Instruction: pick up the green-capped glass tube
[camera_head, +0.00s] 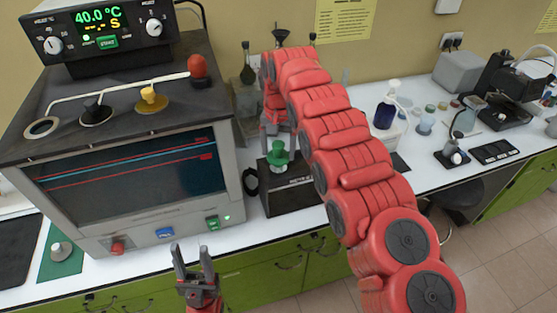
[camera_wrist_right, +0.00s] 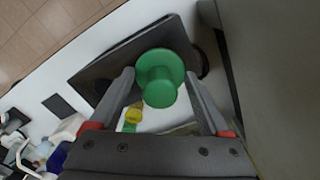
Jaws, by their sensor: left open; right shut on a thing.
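The green-capped glass tube shows mainly as its green cap (camera_head: 278,153), at the black box (camera_head: 292,197) beside the oven-like machine. In the right wrist view the cap (camera_wrist_right: 160,78) sits between the two fingers; the glass below it is hidden. My right gripper (camera_wrist_right: 160,76) is shut on the green-capped tube. In the head view my right arm partly covers that gripper. I cannot tell whether the tube is still seated in the box. My left gripper (camera_head: 192,255) is open and empty, low in front of the machine.
The large machine (camera_head: 130,205) with a dark window stands left of the box. A yellow piece (camera_wrist_right: 133,113) lies near the fingers in the right wrist view. A dark blue bottle (camera_head: 385,113) and a microscope (camera_head: 505,85) stand to the right. The white counter's front edge is clear.

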